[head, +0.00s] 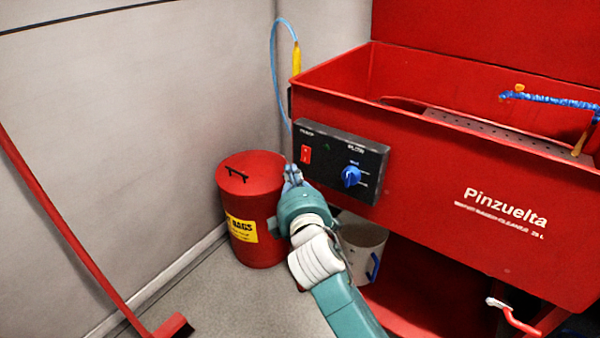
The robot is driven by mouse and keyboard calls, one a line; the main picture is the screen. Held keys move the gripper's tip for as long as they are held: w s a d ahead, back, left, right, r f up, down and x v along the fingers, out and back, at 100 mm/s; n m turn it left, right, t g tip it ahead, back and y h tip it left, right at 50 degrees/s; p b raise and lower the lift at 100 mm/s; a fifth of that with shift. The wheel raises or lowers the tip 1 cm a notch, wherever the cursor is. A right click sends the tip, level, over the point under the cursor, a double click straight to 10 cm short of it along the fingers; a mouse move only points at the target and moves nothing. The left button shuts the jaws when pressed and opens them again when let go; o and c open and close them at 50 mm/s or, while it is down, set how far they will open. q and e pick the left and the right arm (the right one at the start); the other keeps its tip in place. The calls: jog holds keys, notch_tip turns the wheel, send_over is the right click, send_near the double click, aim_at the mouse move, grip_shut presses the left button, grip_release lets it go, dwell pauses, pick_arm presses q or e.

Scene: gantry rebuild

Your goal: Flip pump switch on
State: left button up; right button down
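The pump switch (306,154) is a small red rocker at the left end of the black control panel (336,137) on the front of the red parts washer (480,148). A blue rotary knob (351,176) sits to its right on the same panel. My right gripper (291,172) is just below and left of the switch, in front of the panel's lower left corner. Its fingertips look close together, but they are small and I cannot tell whether they are shut or touch the panel. The switch is not covered. My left gripper is not in view.
A red lidded bin (252,200) stands behind and left of my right gripper. A white bucket (362,245) stands under the washer, partly behind my arm. A blue hose (273,65) hangs at the washer's left end. A red bar (70,235) crosses the left side.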

aim_at(305, 154)
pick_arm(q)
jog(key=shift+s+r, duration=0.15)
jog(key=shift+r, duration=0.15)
pick_arm(e)
jog(key=shift+w+d+f, duration=0.2)
jog(key=shift+w+d, duration=0.8)
jog(key=shift+w, duration=0.2)
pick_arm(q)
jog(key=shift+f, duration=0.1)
pick_arm(e)
jog(key=shift+f, duration=0.1)
